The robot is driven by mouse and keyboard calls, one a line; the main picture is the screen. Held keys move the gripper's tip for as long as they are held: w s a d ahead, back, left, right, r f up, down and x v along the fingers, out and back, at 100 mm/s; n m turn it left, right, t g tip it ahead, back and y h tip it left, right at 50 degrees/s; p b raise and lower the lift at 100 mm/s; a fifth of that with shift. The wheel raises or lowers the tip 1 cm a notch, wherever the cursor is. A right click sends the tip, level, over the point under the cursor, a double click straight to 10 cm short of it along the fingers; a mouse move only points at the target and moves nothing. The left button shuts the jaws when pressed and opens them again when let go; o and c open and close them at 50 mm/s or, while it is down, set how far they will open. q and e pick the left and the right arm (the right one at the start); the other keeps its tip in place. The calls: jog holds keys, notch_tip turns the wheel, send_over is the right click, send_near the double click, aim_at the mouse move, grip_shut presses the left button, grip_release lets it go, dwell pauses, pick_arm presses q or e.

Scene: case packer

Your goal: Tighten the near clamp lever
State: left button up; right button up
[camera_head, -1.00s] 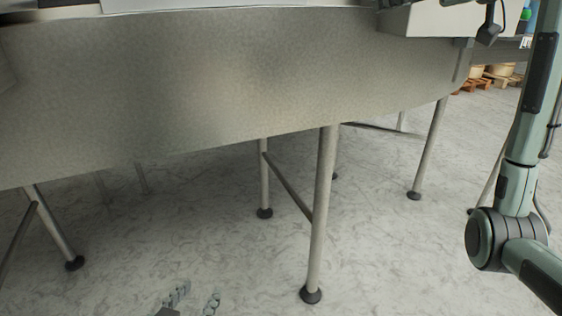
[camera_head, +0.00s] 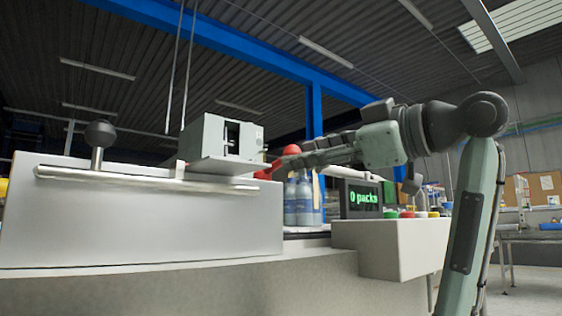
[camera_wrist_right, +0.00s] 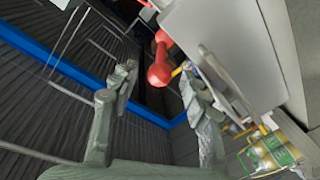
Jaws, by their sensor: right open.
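The red clamp lever, with a round knob (camera_wrist_right: 158,75), shows in the right wrist view between and just beyond my fingertips. In the head view its red knob (camera_head: 291,150) is partly hidden behind my right gripper (camera_head: 289,164). The gripper reaches in from the right beside the grey box of the machine. In the right wrist view my right gripper (camera_wrist_right: 160,90) is open, one finger on each side of the knob, with nothing held. I cannot tell whether a finger touches the lever. My left gripper is out of view.
The pale machine housing (camera_head: 140,235) fills the left, with a rail (camera_head: 150,181) and a dark ball knob (camera_head: 100,134). A grey box (camera_head: 222,140) stands beside my gripper. Bottles (camera_head: 304,205) and a "0 packs" display (camera_head: 361,199) stand behind and below my arm.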

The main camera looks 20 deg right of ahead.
aim_at(276, 165)
jog(key=x, duration=0.5)
grip_shut()
jog(key=shift+f, duration=0.1)
dwell(0.4)
